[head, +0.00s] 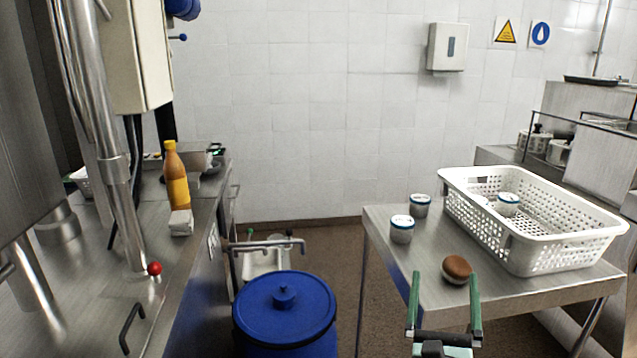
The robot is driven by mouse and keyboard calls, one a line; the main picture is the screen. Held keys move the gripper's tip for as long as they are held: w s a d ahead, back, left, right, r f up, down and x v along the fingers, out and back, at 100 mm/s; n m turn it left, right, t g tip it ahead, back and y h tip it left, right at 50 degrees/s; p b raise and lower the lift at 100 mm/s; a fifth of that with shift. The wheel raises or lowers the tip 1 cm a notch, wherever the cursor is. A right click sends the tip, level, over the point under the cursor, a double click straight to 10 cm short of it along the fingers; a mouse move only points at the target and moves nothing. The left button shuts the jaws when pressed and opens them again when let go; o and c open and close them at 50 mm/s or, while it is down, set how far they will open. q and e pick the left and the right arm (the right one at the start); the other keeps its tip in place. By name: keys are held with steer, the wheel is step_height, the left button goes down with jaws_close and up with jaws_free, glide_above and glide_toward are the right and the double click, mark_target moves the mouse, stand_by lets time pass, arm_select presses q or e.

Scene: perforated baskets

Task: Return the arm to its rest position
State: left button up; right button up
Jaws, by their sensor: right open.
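My right gripper (445,277) comes up from the bottom of the head view with its two green fingers spread wide apart. It is open, at the front edge of the steel table (388,228) on the right. A round brown item (457,268) shows between the fingers, near the right one. I cannot tell whether anything touches it, and nothing is gripped. My left gripper is not in view.
A white perforated basket (545,252) on that table holds a lidded cup (507,204). Two similar cups (402,229) (419,205) stand left of it. A blue lidded bin (284,305) stands on the floor. A left counter (95,305) carries an orange bottle (175,180).

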steer(key=s+a+f+n+y, duration=0.1)
steer(key=s+a+n+y, duration=0.3)
steer(key=a+n+y, duration=1.05)
steer(key=s+f+n+g+y, duration=0.1)
steer(key=s+f+n+g, duration=0.15)
steer(key=f+n, duration=0.35)
steer(key=s+f+n+g+y, duration=0.1)
steer(key=s+f+n+g, duration=0.2)
steer(key=n, duration=0.6)
steer(key=s+d+f+n+g+h, duration=0.3)
steer(key=s+f+n+g, duration=0.35)
steer(key=f, duration=0.35)
steer(key=s+d+f+n+g+h, duration=0.3)
steer(key=s+d+f+g+h, duration=0.25)
steer(key=s+d, duration=0.45)
steer(key=w+a+f+t+y+p, duration=0.2)
steer(key=w+a+f+t+p, duration=0.1)
steer(key=a+f+t+p, duration=0.2)
steer(key=shift+a+f+t+p, duration=0.15)
steer(key=shift+f+t+p, duration=0.25)
steer(key=shift+p, duration=0.15)
